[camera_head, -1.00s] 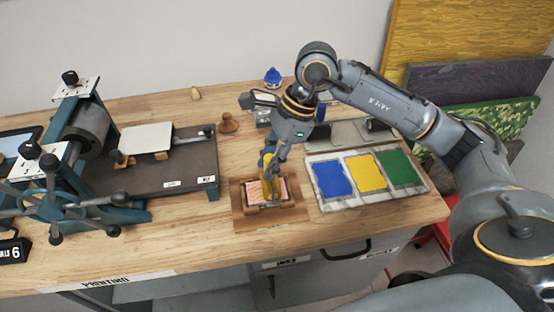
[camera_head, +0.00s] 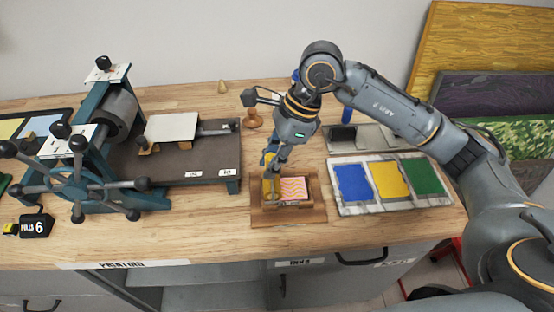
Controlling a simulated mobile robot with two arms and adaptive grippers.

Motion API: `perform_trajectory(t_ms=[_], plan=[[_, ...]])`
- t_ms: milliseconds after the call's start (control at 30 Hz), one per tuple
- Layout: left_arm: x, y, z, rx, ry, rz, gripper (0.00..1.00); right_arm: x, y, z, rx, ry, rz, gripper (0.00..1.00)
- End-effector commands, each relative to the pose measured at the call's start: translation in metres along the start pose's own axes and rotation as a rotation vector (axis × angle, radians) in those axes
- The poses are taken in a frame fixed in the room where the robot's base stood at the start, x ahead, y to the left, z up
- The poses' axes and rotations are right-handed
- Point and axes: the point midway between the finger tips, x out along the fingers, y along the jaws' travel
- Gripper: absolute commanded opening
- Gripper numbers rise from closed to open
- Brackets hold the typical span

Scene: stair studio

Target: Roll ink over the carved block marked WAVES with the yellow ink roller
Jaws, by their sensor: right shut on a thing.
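The carved block (camera_head: 294,187) lies in a wooden holder (camera_head: 312,214) at the front middle of the bench. Its face shows pink with yellow wavy lines; I cannot read its mark. My right gripper (camera_head: 272,171) points down over the block's left side and is shut on the yellow ink roller (camera_head: 267,187). The roller is at the left end of the block and largely hidden by the fingers; I cannot tell whether it touches the face. My left gripper is not in view.
Blue, yellow and green ink slabs (camera_head: 390,181) lie right of the holder. A printing press (camera_head: 105,130) with a flat bed stands at left. A wooden knob-handled tool (camera_head: 253,118) stands behind the block. Bare bench lies between press and holder.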

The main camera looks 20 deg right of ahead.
Motion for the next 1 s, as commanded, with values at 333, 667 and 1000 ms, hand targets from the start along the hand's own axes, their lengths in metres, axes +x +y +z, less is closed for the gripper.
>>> perform_trajectory(t_ms=[333, 667, 1000], plan=[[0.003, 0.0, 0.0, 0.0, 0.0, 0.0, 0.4, 0.005, -0.002, 0.011, 0.0, 0.0, 0.0, 0.0], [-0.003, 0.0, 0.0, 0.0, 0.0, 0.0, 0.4, -0.004, -0.002, 0.015, 0.0, 0.0, -0.001, 0.0], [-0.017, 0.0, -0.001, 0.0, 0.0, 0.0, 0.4, -0.03, -0.002, 0.026, -0.001, -0.001, -0.001, 0.0]])
